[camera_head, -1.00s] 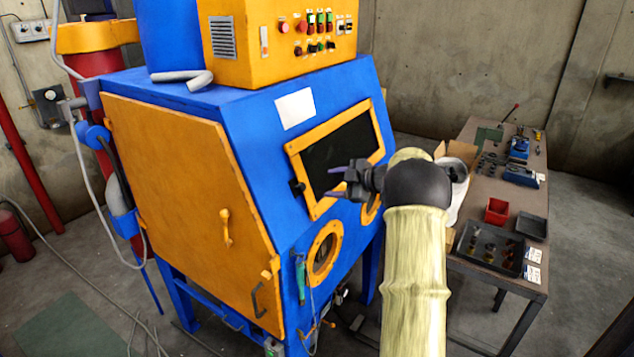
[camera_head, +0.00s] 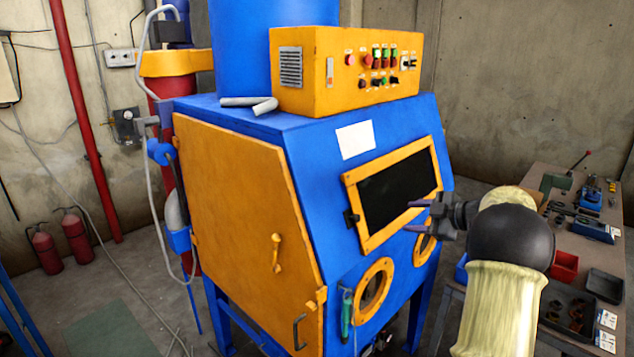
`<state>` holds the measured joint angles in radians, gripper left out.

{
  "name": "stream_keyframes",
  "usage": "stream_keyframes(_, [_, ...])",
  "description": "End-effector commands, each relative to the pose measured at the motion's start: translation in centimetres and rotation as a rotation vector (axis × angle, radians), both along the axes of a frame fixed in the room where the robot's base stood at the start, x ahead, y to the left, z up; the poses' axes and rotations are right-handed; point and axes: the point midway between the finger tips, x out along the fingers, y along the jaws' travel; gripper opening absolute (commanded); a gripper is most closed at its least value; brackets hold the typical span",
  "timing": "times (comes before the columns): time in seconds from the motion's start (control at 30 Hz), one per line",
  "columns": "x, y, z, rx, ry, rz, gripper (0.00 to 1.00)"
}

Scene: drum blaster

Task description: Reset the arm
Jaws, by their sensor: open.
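My arm rises from the bottom right of the head view, with a dark joint near its end. My gripper (camera_head: 414,217) points left, with its two dark fingers apart and nothing between them. It appears in front of the blue blaster cabinet (camera_head: 318,190), near the lower right of its dark window (camera_head: 398,188). I cannot tell how far the fingers are from the cabinet. The cabinet's orange side door (camera_head: 235,210) is shut.
An orange control box (camera_head: 345,72) sits on the cabinet. A workbench (camera_head: 600,255) with a red bin (camera_head: 564,267) and tools stands at right, partly behind my arm. Red extinguishers (camera_head: 75,236) stand at far left. Some floor at left is clear, with a hose across it.

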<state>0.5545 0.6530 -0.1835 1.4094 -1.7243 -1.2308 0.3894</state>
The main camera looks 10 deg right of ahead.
Motion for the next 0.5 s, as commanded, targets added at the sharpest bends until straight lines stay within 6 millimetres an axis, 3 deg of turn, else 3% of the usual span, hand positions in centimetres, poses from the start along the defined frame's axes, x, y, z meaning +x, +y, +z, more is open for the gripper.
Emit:
stream_keyframes(0.17, [1.2, 1.7, 0.4, 0.033, -0.044, -0.085, 0.5])
stream_keyframes(0.3, [2.5, 4.0, 0.5, 0.1, -0.081, -0.259, 0.5])
stream_keyframes(0.5, [1.3, 7.1, -2.0, 0.201, -0.013, -0.557, 0.5])
